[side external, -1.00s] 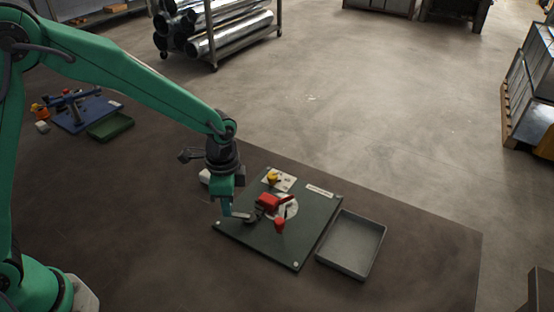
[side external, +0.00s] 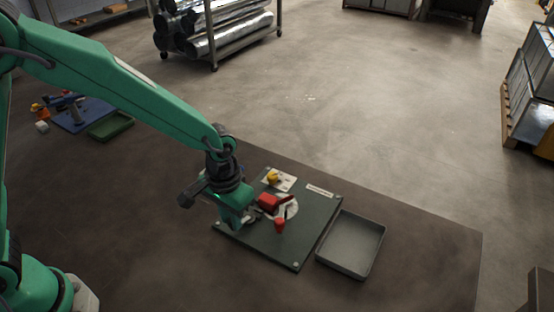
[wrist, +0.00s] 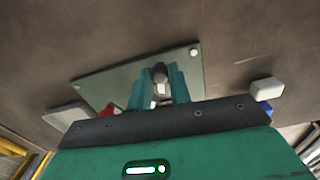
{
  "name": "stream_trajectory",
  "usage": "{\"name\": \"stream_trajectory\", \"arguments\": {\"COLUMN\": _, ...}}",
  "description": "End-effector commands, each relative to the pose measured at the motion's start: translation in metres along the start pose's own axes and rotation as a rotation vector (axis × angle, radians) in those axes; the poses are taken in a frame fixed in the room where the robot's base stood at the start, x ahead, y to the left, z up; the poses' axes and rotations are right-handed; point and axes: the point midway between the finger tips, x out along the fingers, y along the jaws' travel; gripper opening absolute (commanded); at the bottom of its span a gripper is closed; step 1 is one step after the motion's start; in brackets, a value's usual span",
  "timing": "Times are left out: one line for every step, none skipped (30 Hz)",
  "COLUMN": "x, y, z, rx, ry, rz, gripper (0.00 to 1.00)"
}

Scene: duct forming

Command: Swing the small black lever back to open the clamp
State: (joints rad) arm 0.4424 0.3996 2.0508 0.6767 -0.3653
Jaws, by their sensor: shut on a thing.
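The clamp (side external: 268,201) has a red body and sits on a dark green board (side external: 305,235). My gripper (side external: 245,218) is low over the board's left side, just left of the clamp's red body. In the wrist view my gripper's teal fingers (wrist: 159,90) are closed around a small black-tipped piece (wrist: 159,73), which looks like the black lever. In the side view the lever is mostly hidden behind my gripper, so its angle is hard to tell. A bit of red shows left of the fingers in the wrist view.
A yellow knob (side external: 273,176) on a pale plate and a second red part (side external: 280,224) stand on the board. An empty grey tray (side external: 350,245) lies to its right. A blue board (side external: 85,113) and green tray (side external: 110,126) are far left.

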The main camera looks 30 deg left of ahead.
Motion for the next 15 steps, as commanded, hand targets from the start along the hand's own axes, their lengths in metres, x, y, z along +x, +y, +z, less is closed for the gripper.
{"name": "stream_trajectory", "arguments": {"x": -0.001, "y": 0.003, "z": -0.002, "rx": -0.036, "ry": 0.010, "rz": 0.004, "gripper": 0.00}}
{"name": "stream_trajectory", "arguments": {"x": -0.001, "y": 0.004, "z": -0.002, "rx": -0.059, "ry": 0.012, "rz": 0.005, "gripper": 0.00}}
{"name": "stream_trajectory", "arguments": {"x": -0.001, "y": 0.006, "z": -0.002, "rx": -0.087, "ry": 0.013, "rz": 0.006, "gripper": 0.00}}
{"name": "stream_trajectory", "arguments": {"x": -0.001, "y": 0.007, "z": -0.002, "rx": -0.107, "ry": 0.014, "rz": 0.007, "gripper": 0.00}}
{"name": "stream_trajectory", "arguments": {"x": -0.001, "y": 0.008, "z": -0.002, "rx": -0.125, "ry": 0.015, "rz": 0.007, "gripper": 0.00}}
{"name": "stream_trajectory", "arguments": {"x": -0.001, "y": 0.009, "z": -0.002, "rx": -0.148, "ry": 0.016, "rz": 0.008, "gripper": 0.00}}
{"name": "stream_trajectory", "arguments": {"x": -0.001, "y": 0.009, "z": -0.002, "rx": -0.164, "ry": 0.017, "rz": 0.009, "gripper": 0.00}}
{"name": "stream_trajectory", "arguments": {"x": -0.001, "y": 0.010, "z": -0.002, "rx": -0.178, "ry": 0.018, "rz": 0.009, "gripper": 0.00}}
{"name": "stream_trajectory", "arguments": {"x": -0.001, "y": 0.011, "z": -0.002, "rx": -0.195, "ry": 0.018, "rz": 0.010, "gripper": 0.00}}
{"name": "stream_trajectory", "arguments": {"x": -0.001, "y": 0.012, "z": -0.002, "rx": -0.205, "ry": 0.019, "rz": 0.011, "gripper": 0.00}}
{"name": "stream_trajectory", "arguments": {"x": -0.001, "y": 0.012, "z": -0.003, "rx": -0.215, "ry": 0.019, "rz": 0.011, "gripper": 0.00}}
{"name": "stream_trajectory", "arguments": {"x": -0.001, "y": 0.013, "z": -0.003, "rx": -0.226, "ry": 0.020, "rz": 0.011, "gripper": 0.00}}
{"name": "stream_trajectory", "arguments": {"x": -0.001, "y": 0.013, "z": -0.003, "rx": -0.233, "ry": 0.020, "rz": 0.012, "gripper": 0.00}}
{"name": "stream_trajectory", "arguments": {"x": -0.001, "y": 0.013, "z": -0.003, "rx": -0.239, "ry": 0.020, "rz": 0.012, "gripper": 0.00}}
{"name": "stream_trajectory", "arguments": {"x": -0.001, "y": 0.013, "z": -0.003, "rx": -0.245, "ry": 0.020, "rz": 0.012, "gripper": 0.00}}
